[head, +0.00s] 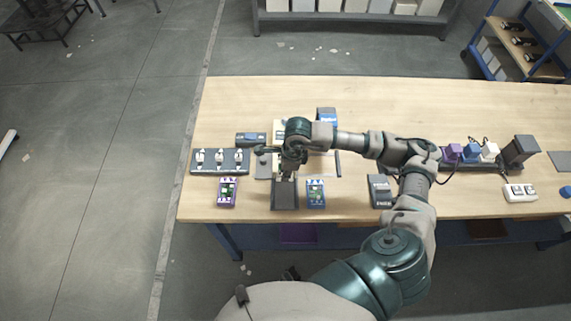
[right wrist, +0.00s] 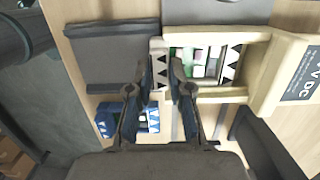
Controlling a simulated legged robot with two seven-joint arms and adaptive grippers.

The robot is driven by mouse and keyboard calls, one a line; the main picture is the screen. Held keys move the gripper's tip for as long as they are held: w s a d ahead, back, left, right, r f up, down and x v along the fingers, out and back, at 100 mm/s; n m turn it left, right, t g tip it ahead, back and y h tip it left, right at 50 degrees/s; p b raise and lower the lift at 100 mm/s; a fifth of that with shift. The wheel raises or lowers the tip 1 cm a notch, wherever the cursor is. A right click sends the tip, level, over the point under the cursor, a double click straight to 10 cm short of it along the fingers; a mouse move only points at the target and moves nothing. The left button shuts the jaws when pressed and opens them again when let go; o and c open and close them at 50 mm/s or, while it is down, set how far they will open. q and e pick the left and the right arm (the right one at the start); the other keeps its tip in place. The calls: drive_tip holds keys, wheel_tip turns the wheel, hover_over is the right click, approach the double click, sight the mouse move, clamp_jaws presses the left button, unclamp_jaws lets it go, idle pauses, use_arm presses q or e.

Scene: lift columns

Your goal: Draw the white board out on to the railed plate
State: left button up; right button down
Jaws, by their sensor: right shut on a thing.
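The white board (right wrist: 158,75) shows in the right wrist view as a pale strip with dark teeth, between the fingertips of my right gripper (right wrist: 161,88). Behind it, green and pink parts show inside a cream housing (right wrist: 262,88). The dark railed plate (right wrist: 105,58) lies on the other side of the fingers, close to the strip, and looks bare. In the head view my right gripper (head: 289,172) is over the far end of the railed plate (head: 285,196). My arm hides most of the housing there. My left gripper is not in view.
A blue module (head: 316,194) stands close to the right of the plate, and a purple one (head: 228,192) stands to the left. A rack with white levers (head: 219,161) is at the left. A grey box (head: 380,191) stands further right. The front left table corner is clear.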

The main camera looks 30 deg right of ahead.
drive_tip(key=shift+s+a+f, duration=0.1)
drive_tip(key=shift+s+a, duration=0.6)
drive_tip(key=shift+s, duration=0.5)
drive_tip(key=shift+s+a+r, duration=0.1)
drive_tip(key=shift+s+a, duration=0.65)
drive_tip(key=shift+s, duration=0.45)
drive_tip(key=shift+s+a+f, duration=0.1)
drive_tip(key=shift+s+a, duration=0.6)
drive_tip(key=shift+s, duration=0.5)
drive_tip(key=c, duration=1.1)
unclamp_jaws()
wheel_tip(320, 180, up, 6)
drive_tip(key=p, duration=0.2)
drive_tip(key=shift+p, duration=0.4)
